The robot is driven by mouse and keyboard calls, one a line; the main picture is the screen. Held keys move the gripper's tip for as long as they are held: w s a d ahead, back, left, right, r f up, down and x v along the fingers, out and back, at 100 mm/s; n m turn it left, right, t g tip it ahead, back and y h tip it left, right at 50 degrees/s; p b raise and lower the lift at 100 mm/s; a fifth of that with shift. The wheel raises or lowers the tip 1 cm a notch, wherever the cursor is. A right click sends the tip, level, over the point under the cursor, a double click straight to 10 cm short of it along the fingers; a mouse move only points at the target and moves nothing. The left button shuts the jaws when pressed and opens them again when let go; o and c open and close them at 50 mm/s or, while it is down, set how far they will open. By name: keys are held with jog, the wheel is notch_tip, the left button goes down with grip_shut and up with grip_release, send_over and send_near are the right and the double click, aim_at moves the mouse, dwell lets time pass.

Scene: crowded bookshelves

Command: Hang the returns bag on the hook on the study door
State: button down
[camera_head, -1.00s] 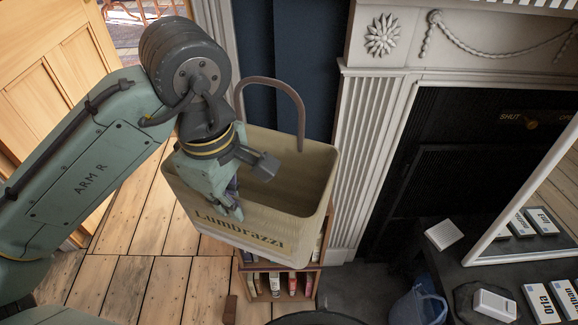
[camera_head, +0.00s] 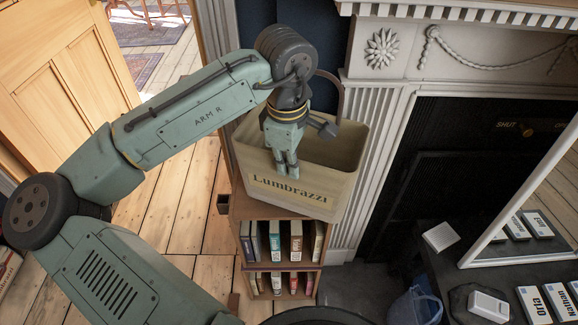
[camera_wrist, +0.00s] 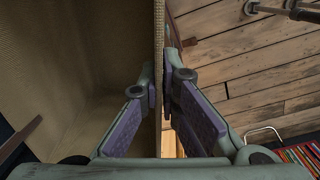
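The returns bag (camera_head: 325,190) is a beige, open-topped bag marked "Lumbrazzi", with a curved brown handle (camera_head: 339,95) standing above its far side. In the head view it is over a small bookcase; I cannot tell whether it touches the top. My gripper (camera_head: 288,172) points down at the bag's near wall. In the wrist view my gripper (camera_wrist: 162,95) has one purple-padded finger on each side of the thin bag wall (camera_wrist: 158,50), closed on it. A pale wooden panelled door (camera_head: 60,80) stands open at the left. No hook is visible in these frames.
The small bookcase (camera_head: 236,208) holds several books under the bag. A white fireplace surround (camera_head: 375,150) stands close to its right. A dark table (camera_head: 450,258) with small boxes and a mirror is at lower right. Bare floorboards (camera_head: 185,210) lie at left.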

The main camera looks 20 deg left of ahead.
jog(key=shift+f, duration=1)
jog(key=shift+f, duration=0.15)
jog(key=c, duration=1.8)
grip_release()
